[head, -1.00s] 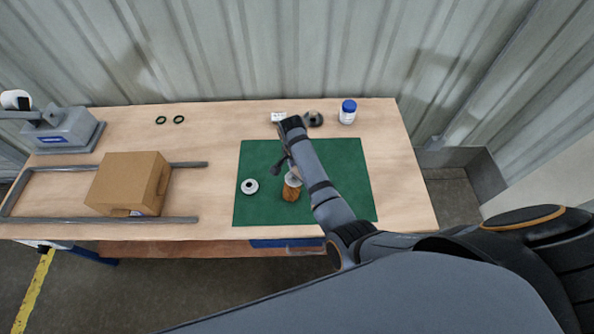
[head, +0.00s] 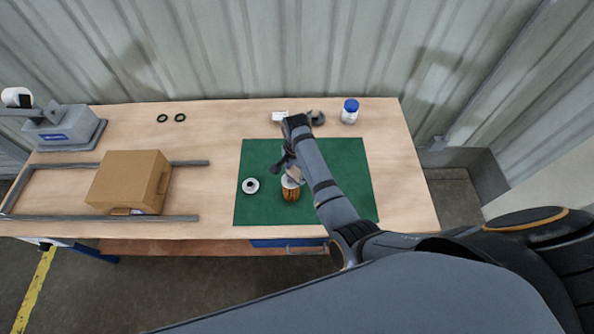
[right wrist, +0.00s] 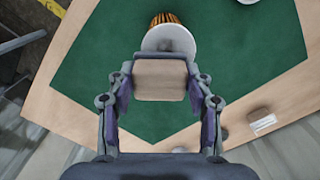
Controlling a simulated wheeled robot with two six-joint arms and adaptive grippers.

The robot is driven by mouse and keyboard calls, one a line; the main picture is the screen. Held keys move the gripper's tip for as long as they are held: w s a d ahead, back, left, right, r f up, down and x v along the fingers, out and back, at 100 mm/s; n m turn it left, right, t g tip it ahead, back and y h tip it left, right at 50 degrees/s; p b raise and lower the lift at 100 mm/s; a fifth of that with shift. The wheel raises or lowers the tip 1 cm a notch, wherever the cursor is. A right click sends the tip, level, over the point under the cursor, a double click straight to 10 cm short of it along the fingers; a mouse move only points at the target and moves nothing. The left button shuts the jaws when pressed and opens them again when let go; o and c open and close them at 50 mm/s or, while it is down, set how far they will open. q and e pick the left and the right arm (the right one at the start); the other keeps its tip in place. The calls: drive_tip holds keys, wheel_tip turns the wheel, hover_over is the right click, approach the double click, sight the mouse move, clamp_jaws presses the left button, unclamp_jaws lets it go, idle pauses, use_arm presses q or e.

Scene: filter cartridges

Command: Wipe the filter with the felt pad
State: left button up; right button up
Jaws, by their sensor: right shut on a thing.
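The filter (head: 290,193) stands upright on the green mat (head: 345,190), with orange pleated sides and a pale round top. In the right wrist view the filter (right wrist: 166,38) is just beyond my fingertips. My right gripper (head: 292,171) is at the filter's top, with its arm coming in from the right. It is shut on the felt pad (right wrist: 160,80), a beige block held between the two fingers. The pad's far edge overlaps the filter's pale top in the wrist view; I cannot tell whether they touch. My left gripper is not in view.
A white ring-shaped part (head: 250,186) lies on the mat left of the filter. A cardboard box (head: 128,182) and a grey device (head: 65,130) stand left.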

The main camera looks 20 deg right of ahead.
sight(297, 171)
drive_tip(key=shift+w+d, duration=0.2)
drive_tip(key=shift+d, duration=0.15)
drive_tip(key=shift+r, duration=0.25)
wheel_tip(297, 171, up, 6)
drive_tip(key=shift+f, duration=0.15)
drive_tip(key=shift+a+r, duration=0.15)
drive_tip(key=shift+r, duration=1.45)
